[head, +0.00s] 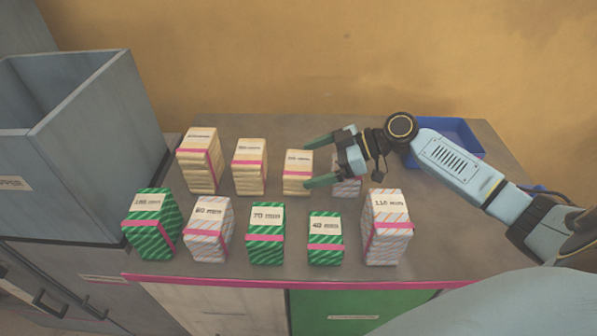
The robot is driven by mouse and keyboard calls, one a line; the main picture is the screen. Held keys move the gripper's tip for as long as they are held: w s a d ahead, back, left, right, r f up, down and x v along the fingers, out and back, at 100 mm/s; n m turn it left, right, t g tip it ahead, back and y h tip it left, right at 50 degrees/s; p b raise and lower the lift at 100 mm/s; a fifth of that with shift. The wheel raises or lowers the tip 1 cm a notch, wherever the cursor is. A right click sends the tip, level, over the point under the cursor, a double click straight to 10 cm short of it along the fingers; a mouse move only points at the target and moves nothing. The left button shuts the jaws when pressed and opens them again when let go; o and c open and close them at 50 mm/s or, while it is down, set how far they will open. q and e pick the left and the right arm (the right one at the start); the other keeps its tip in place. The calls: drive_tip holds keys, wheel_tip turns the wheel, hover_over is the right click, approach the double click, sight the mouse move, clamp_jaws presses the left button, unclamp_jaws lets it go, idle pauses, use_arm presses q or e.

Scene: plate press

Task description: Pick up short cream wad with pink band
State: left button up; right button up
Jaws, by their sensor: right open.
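The short cream wad with a pink band (296,184) stands upright in the back row on the grey counter. It is the shortest of three cream wads there, with a label on top. My right gripper (310,164) is open, with its green fingers pointing left. One fingertip shows at the wad's far right corner and the other at its near right edge. I cannot tell whether the fingers touch it. My left gripper is not in view.
Two taller cream wads (199,172) (249,180) stand to the left. A white wad (347,188) is partly hidden under my right gripper. Green (265,250) and white striped wads (208,243) fill the front row. A blue tray (462,136) sits back right; a grey hopper (105,135) stands left.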

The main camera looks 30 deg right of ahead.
sight(308, 163)
drive_tip(key=shift+x, duration=1)
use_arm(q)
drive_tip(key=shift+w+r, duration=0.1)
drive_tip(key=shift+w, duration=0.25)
use_arm(e)
drive_tip(key=c, duration=0.7)
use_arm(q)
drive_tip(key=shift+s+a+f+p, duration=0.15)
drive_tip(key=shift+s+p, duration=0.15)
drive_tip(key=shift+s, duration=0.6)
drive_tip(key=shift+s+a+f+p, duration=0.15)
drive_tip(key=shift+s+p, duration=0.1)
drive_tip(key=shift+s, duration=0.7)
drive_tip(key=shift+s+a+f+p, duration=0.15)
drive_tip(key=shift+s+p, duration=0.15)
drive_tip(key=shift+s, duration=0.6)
use_arm(e)
drive_tip(key=shift+r, duration=5.05)
